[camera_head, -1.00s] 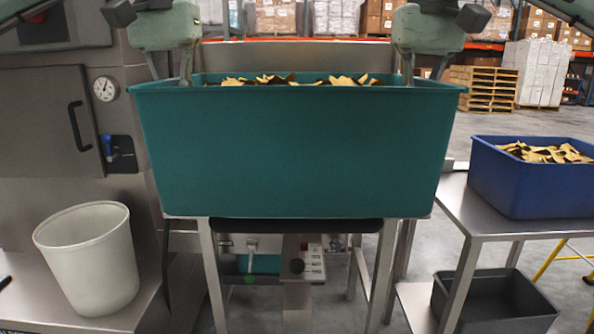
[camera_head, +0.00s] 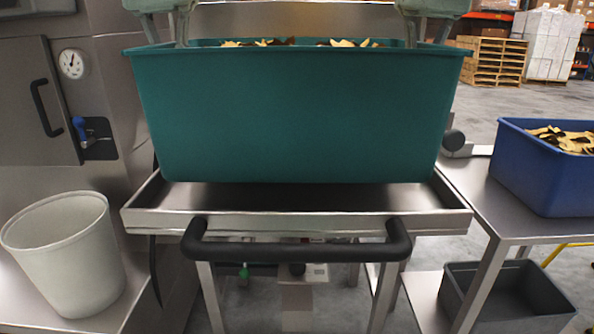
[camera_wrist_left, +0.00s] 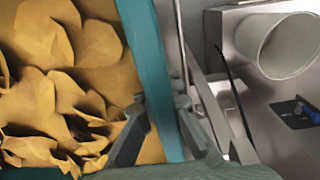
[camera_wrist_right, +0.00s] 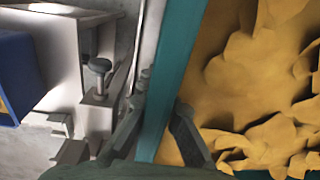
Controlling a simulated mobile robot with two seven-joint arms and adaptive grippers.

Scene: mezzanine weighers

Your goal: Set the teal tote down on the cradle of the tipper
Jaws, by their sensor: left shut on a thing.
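The teal tote (camera_head: 295,115), filled with tan and dark scraps, is level and upright in the middle of the head view. It is over the tipper's metal cradle (camera_head: 300,221), a shallow tray with a black front handle (camera_head: 300,252). The tote hides the back of the cradle; I cannot tell whether its base touches the tray floor. My left gripper (camera_head: 167,30) is shut on the tote's left rim, its fingers straddling the wall in the left wrist view (camera_wrist_left: 160,108). My right gripper (camera_head: 426,30) grips the right rim likewise in the right wrist view (camera_wrist_right: 162,100).
A pale bin (camera_head: 68,258) stands on a ledge at the left, beside a steel cabinet with a gauge (camera_head: 73,63). A blue tote (camera_head: 540,170) of scraps sits on a steel table (camera_head: 475,190) at the right. A grey crate (camera_head: 500,300) is below it.

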